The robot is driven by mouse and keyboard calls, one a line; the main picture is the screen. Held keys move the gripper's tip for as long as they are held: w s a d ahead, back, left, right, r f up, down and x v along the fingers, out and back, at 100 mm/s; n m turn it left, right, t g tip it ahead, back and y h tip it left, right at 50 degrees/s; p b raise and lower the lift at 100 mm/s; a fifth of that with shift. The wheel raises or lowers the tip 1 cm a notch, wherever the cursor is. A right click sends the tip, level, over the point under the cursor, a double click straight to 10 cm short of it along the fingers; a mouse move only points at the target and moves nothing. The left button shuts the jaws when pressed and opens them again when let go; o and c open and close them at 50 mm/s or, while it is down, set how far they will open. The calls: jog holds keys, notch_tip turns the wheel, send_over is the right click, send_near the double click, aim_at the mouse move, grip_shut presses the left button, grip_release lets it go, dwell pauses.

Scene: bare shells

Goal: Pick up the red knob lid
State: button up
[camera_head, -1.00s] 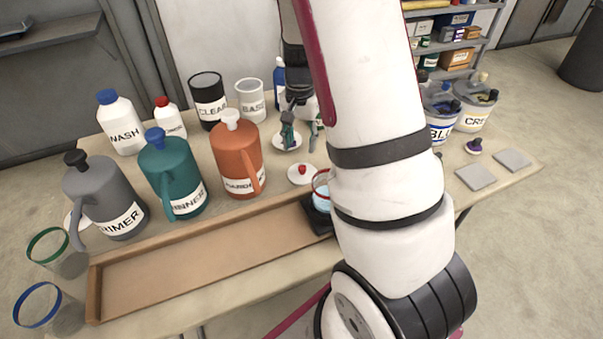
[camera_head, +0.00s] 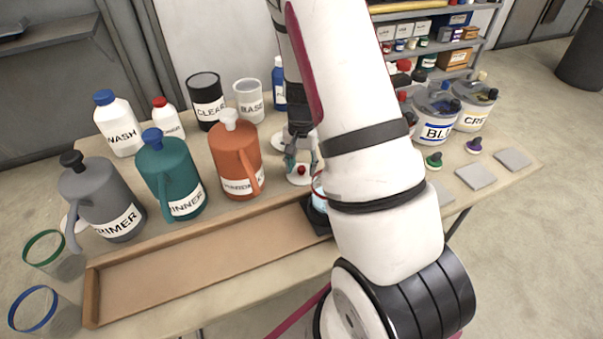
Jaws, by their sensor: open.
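The red knob lid (camera_head: 301,170) is a white disc with a small red knob, lying on the table right of the orange jug. My gripper (camera_head: 303,160) is open and points down just above it, with its fingers close to the knob on either side in the picture. I cannot tell whether the fingers touch the knob. My arm covers the area to the right of the lid.
The orange jug (camera_head: 237,158) stands close on the left. A green-knobbed lid (camera_head: 434,160) and a purple-knobbed lid (camera_head: 473,145) lie at right.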

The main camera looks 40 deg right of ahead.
grip_shut()
jog(key=shift+r, duration=0.1)
